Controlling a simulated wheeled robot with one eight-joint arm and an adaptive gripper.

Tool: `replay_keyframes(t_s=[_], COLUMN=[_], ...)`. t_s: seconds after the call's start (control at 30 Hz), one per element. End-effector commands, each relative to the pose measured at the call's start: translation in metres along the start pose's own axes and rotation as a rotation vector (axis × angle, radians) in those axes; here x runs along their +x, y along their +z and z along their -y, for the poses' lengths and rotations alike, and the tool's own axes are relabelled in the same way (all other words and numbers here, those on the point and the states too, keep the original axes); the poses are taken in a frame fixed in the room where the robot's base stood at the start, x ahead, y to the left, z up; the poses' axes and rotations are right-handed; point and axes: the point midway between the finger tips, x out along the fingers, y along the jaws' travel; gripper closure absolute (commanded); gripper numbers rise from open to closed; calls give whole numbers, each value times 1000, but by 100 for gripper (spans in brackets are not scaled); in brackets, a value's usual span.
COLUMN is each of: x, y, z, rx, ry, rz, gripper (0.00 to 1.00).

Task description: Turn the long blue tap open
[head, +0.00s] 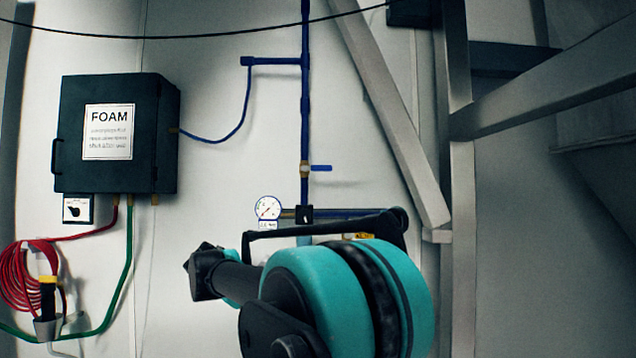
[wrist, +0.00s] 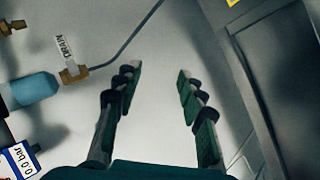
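Bare pale wall is behind the fingers. The blue tap handle cannot be made out in the wrist view. I cannot make out the fingers in the head view, where my teal arm fills the lower middle.
A round gauge (head: 268,208) sits left of the pipe's lower end. A dark FOAM box (head: 150,135) and a red hose (head: 25,275) are at left. Grey beams (head: 385,105) stand at right. The wrist view shows a DRAIN tag (wrist: 66,50) and light blue cylinder (wrist: 35,88).

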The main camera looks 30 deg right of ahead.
Motion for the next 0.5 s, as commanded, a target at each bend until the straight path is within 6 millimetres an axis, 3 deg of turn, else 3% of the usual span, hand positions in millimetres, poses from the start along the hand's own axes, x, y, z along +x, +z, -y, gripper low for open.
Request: replay_keyframes(t_s=[0.03,0.1,0.3,0.4,0.5], x=[-15,-38,-116,-151,-176], y=[-18,-39,-83,-95,-101], z=[-41,-97,-241,-290,-322], rx=[-22,-56,-144,-176,-198], ry=[73,184,477,587,662], rz=[7,16,41,49,55], gripper=[60,60,60,60,60])
